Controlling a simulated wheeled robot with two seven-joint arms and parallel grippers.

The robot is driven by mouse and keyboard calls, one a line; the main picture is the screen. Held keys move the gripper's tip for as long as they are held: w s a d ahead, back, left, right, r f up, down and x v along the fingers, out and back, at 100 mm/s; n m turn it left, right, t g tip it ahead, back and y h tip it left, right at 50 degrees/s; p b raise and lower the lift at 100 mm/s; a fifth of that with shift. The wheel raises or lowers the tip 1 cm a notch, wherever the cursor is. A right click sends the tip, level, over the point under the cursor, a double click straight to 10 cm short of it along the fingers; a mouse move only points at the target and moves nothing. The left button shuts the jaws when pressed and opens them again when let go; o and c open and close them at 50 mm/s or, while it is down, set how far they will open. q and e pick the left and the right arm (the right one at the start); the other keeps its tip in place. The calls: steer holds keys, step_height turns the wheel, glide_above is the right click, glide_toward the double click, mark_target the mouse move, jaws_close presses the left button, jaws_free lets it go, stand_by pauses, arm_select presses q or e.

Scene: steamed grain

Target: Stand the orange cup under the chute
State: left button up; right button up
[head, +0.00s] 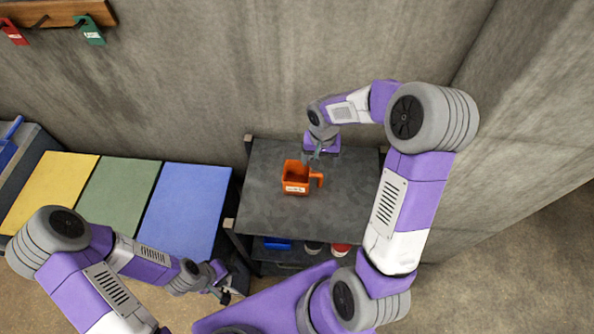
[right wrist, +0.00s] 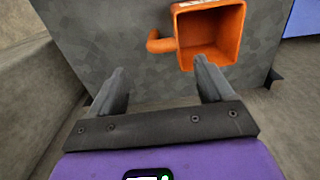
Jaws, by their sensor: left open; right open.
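The orange cup (head: 293,187) is square, with a pale label and a handle on its right side. My left gripper (head: 222,291) is open and empty at the lower left, away from the cup. I see no chute in either view.
Blue (head: 185,205), green (head: 118,198) and yellow (head: 52,190) panels lie left of the table. A shelf below holds a blue item (head: 277,243) and a red-topped item (head: 341,250). A concrete wall stands behind. The tabletop around the cup is clear.

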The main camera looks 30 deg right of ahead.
mark_target(317, 174)
steer(key=f, duration=0.4)
steer(key=a+f, duration=0.1)
steer(key=f, duration=0.1)
steer(key=shift+s+f, duration=0.2)
steer(key=shift+s, duration=0.1)
